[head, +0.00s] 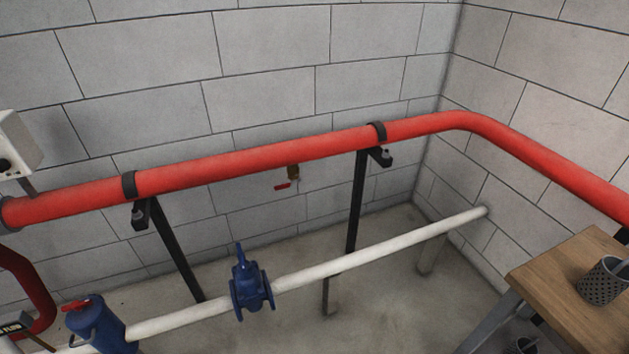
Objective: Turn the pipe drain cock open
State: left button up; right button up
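The pipe drain cock (293,173) is a small brass valve hanging under the long red pipe (250,160), between the two black pipe supports. Its red handle (286,185) sticks out to the left at the lower end, lying roughly level in the picture. The handle is small here, so its exact angle to the valve body is hard to tell. Neither of my grippers shows in the head view, and nothing touches the cock.
Below runs a white pipe (365,255) with a blue gate valve (250,287). Black supports (356,205) stand under the red pipe. A wooden table (575,290) with a black mesh cup (604,282) is at right. A blue red-handled fitting (98,328) is lower left.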

aim_at(287, 185)
jog(key=i, duration=0.3)
jog(key=z, duration=0.4)
jog(key=k, duration=0.6)
jog(key=z, duration=0.95)
jog(key=i, duration=1.15)
jog(key=u, duration=0.7)
